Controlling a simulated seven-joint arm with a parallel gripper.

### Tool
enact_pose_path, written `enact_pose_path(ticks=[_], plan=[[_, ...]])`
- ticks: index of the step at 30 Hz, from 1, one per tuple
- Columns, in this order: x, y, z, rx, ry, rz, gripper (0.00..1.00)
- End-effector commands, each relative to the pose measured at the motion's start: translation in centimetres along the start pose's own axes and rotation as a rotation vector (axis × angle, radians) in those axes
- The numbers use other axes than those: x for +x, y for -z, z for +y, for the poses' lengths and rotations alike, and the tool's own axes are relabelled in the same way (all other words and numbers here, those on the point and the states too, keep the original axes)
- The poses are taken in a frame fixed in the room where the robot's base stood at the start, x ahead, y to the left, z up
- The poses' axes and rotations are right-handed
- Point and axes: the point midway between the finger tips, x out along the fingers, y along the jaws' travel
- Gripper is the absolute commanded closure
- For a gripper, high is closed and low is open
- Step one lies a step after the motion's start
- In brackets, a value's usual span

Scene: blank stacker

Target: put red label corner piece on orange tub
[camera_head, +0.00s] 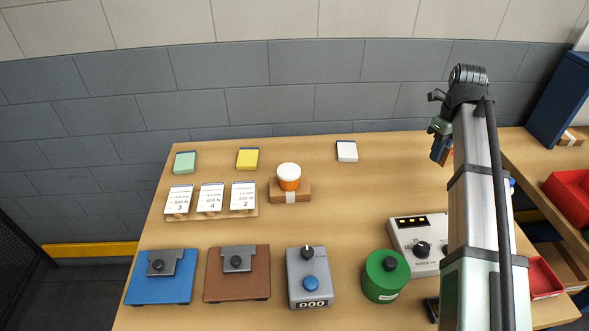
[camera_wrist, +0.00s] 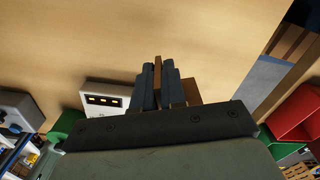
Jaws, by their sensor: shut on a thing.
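The orange tub (camera_head: 289,184) has a white lid and stands upright on a wooden block (camera_head: 304,190) with a white label. My gripper (camera_head: 440,147) is up at the right of the bench, well to the right of the tub and apart from it. In the wrist view, the dark fingers of my gripper (camera_wrist: 158,78) are closed on a brown wooden piece (camera_wrist: 158,70), seen edge-on. More brown shows just right of the fingers. No red label can be made out on the held piece. Its lower part is hidden by the fingers.
Green (camera_head: 185,162), yellow (camera_head: 248,158) and white (camera_head: 347,151) pads lie along the back. Label cards (camera_head: 211,197) stand left of the tub. A grey device (camera_head: 309,278), a green canister (camera_head: 385,277) and a white meter (camera_head: 418,243) stand in front. Bench between tub and gripper is clear.

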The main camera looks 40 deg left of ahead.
Motion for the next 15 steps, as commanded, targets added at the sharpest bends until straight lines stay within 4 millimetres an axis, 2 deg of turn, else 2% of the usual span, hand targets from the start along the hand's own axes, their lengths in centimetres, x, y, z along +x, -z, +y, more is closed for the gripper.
enact_pose_path(ticks=[3, 15], plan=[[-0.6, -2.8, 3.5, -0.062, 0.001, -0.001, 1.00], [-2.8, -9.9, 15.4, -0.254, 0.000, -0.001, 1.00]])
